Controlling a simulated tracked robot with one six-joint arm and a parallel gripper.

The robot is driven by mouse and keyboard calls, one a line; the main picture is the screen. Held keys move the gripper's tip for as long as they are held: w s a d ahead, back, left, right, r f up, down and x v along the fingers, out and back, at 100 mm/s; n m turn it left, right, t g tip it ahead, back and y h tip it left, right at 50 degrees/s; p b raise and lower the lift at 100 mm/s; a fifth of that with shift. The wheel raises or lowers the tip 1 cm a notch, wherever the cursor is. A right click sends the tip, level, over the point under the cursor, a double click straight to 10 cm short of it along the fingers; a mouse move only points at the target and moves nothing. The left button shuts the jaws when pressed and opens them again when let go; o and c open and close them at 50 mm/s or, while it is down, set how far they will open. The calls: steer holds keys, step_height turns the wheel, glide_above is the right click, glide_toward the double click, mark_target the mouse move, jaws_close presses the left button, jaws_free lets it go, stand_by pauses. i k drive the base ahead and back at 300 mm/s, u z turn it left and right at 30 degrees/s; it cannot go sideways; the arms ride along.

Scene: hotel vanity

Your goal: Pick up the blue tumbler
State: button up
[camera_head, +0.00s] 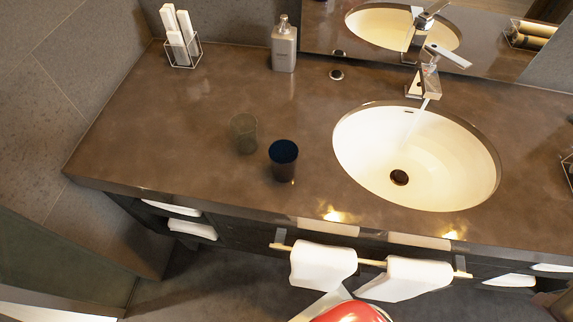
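The dark blue tumbler (283,168) stands upright on the brown vanity counter (170,130), left of the sink and near the front edge. Its open top faces up, and its inside looks very dark. A second tumbler (243,133), brownish and see-through, stands just behind it to the left, with a small gap between them. My gripper is not visible in this view. A red and white part, which may belong to my arm, shows at the bottom edge, below the counter front.
The oval sink (480,190) and its faucet (430,80) are to the right. A soap dispenser (284,46) and a holder with rolled white towels (183,52) stand at the back. White towels (322,265) hang from a front rail. The counter left of the tumblers is clear.

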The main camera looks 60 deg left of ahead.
mark_target(283, 153)
steer(key=k, duration=1.55)
steer(key=u, duration=2)
steer(key=i, duration=1)
steer(key=u, duration=0.1)
